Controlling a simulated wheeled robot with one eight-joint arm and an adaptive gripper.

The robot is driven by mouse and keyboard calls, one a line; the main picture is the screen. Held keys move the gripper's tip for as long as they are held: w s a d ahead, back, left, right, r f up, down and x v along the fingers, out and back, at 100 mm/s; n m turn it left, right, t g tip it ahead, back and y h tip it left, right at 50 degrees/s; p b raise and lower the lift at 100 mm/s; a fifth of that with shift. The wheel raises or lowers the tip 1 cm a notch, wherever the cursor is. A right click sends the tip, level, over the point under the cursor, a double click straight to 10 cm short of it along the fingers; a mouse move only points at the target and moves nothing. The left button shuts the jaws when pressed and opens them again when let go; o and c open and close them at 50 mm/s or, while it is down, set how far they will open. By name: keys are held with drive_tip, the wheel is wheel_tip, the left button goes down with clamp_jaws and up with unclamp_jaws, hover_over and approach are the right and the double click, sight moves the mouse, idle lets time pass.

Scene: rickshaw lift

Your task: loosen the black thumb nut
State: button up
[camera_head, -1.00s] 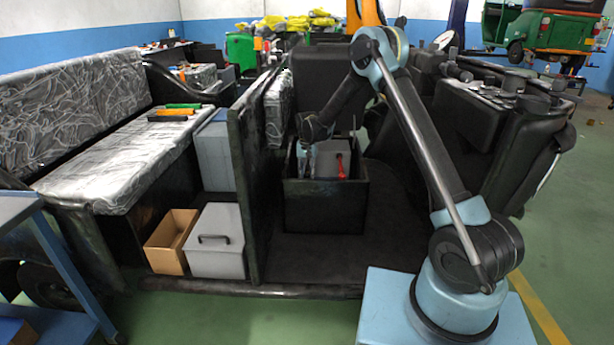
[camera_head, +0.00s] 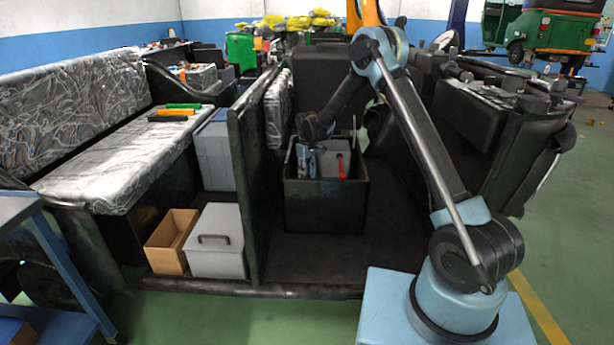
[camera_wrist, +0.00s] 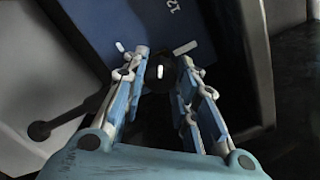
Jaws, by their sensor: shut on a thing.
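The black thumb nut (camera_wrist: 160,75) shows in the wrist view as a small dark round shape with a white mark. It lies between the fingertips of my gripper (camera_wrist: 163,60), which is shut on it. The nut sits at the edge of a blue surface (camera_wrist: 115,25) with white lettering. In the head view my gripper (camera_head: 307,160) reaches down into a black open box (camera_head: 325,212). The nut cannot be made out there.
A grey block (camera_head: 328,163) and a red part (camera_head: 341,167) are inside the box. A dark upright panel (camera_head: 245,190) stands left of it. A dark rod with a round end (camera_wrist: 40,131) lies left of my fingers. The floor before the box is clear.

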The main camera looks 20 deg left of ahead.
drive_tip(key=n, duration=1.1)
drive_tip(key=shift+n, duration=2.1)
drive_tip(key=o, duration=1.1)
